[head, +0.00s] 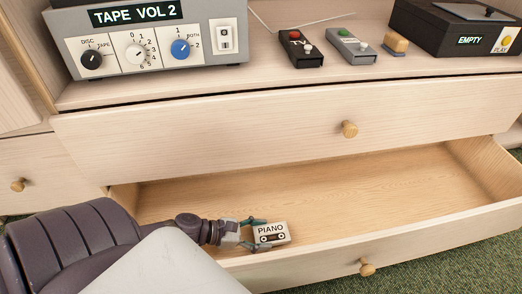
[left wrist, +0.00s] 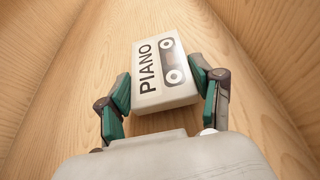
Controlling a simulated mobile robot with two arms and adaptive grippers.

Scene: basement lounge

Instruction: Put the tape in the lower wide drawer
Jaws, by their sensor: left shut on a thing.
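The tape is a small white cassette labelled PIANO (head: 270,234). My left gripper (head: 254,235) is shut on it, with a green-padded finger on either side. In the left wrist view the tape (left wrist: 163,75) sits between the fingertips (left wrist: 160,98), above wooden boards. The lower wide drawer (head: 400,195) is pulled open and its visible inside is empty. The tape is over the drawer's front left part, near the front panel; I cannot tell if it touches the drawer floor. My right gripper is not in view.
The upper wide drawer (head: 240,130) is closed above the open one.

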